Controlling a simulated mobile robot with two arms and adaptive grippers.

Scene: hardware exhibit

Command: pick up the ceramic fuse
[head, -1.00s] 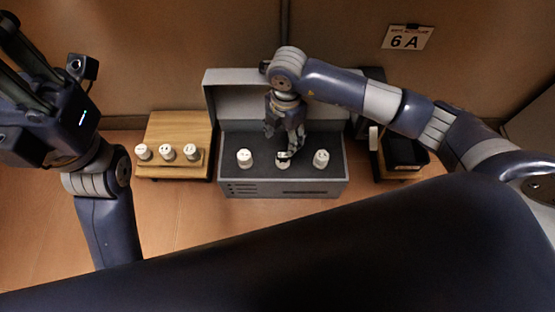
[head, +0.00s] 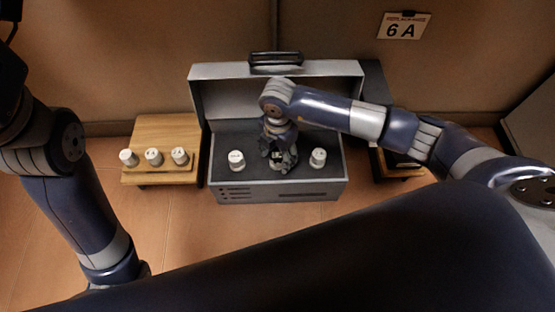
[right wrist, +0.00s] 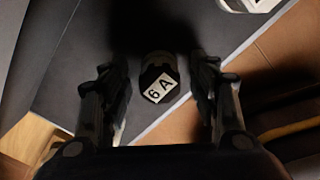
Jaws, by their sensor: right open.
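The grey case stands open, its rim (head: 290,197) facing me. White ceramic fuses stand upright in its dark inner panel: one at the left (head: 236,160), one at the right (head: 317,158), and a middle fuse (right wrist: 160,76) with a "6 A" label on top. My right gripper (head: 277,158) points down over the middle fuse and hides most of it in the head view. In the right wrist view my right gripper (right wrist: 160,88) is open, with one finger on each side of this fuse and gaps between. My left gripper is out of view.
A wooden stand (head: 165,128) with several white fuses in a row, one of them here (head: 153,156), stands left of the case. A "6 A" sign (head: 404,26) hangs on the wall (head: 190,50). A dark tray is partly hidden under my right arm.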

